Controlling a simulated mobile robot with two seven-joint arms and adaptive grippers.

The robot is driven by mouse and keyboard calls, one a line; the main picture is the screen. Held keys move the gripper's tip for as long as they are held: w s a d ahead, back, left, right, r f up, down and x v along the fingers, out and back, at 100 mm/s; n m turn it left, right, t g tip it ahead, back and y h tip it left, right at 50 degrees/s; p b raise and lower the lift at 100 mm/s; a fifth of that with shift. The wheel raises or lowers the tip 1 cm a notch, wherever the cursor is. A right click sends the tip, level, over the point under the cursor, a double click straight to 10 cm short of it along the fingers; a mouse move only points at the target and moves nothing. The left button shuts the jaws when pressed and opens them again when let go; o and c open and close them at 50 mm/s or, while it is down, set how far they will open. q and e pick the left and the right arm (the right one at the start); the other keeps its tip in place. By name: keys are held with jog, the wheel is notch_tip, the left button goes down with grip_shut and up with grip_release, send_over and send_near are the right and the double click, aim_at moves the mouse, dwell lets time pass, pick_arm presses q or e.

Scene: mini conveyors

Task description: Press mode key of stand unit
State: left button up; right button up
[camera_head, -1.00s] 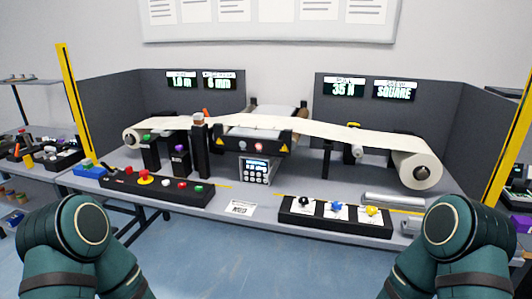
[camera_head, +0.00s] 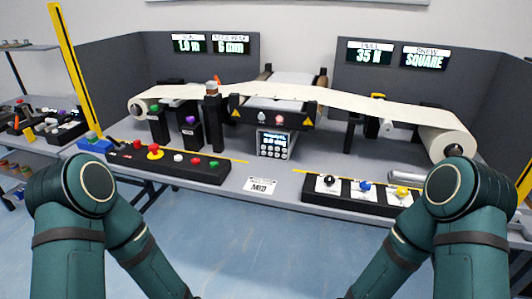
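The stand unit (camera_head: 273,146) is a small box with a screen and rows of round pale keys, below the middle of the press. Its keys are too small for me to read which one is the mode key. My two arms come up at the lower left and lower right, in front of the table. Their forearms slope down and inward, and both grippers lie out of the frame or hidden at the bottom edge. Neither arm touches the unit.
A black button box (camera_head: 170,163) with a red emergency knob stands left of the unit. A box with three knobs (camera_head: 362,195) stands to the right. A paper web runs between two rolls (camera_head: 446,143). A white card (camera_head: 260,186) lies at the table's front edge.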

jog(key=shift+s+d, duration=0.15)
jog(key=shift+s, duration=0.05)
